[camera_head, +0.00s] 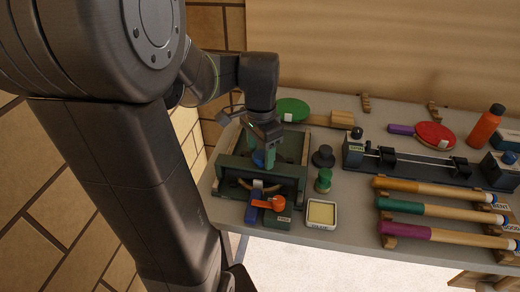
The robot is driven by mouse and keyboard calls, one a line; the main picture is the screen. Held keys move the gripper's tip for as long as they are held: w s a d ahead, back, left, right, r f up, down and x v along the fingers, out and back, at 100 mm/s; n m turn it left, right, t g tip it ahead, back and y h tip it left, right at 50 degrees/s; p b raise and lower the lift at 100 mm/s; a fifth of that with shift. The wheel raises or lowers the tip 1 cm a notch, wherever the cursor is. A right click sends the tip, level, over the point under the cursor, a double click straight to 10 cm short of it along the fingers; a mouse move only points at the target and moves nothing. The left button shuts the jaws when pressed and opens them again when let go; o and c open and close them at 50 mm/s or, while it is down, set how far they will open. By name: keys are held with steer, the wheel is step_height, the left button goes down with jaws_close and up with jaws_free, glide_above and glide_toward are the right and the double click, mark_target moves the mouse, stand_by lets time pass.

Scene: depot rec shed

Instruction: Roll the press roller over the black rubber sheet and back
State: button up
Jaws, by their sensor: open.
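A green press frame (225,172) with raised side rails stands at the table's left end. My gripper (266,160) points down over its middle, open, with a small blue part showing beside its fingers. I cannot tell whether the fingers touch that part, or whether it belongs to the press roller. A dark surface (291,150) shows inside the frame behind my gripper; it may be the black rubber sheet, but its outline is mostly hidden. A curved pale piece lies at the frame's front.
An orange tool (272,203), a blue block (252,213) and a square yellow glue tray (321,214) sit in front. A green paddle (292,107) lies behind. A green knob (323,180) and black knob (323,157) stand close right. Cues (430,210) occupy the right.

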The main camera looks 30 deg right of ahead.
jaws_close()
steer(key=w+d+p, duration=0.6)
steer(key=w+d, duration=0.6)
steer(key=w, duration=0.2)
steer(key=shift+w+d, duration=0.25)
steer(key=shift+w, duration=0.15)
steer(key=shift+r, duration=0.1)
jaws_free()
steer(key=shift+w, duration=0.15)
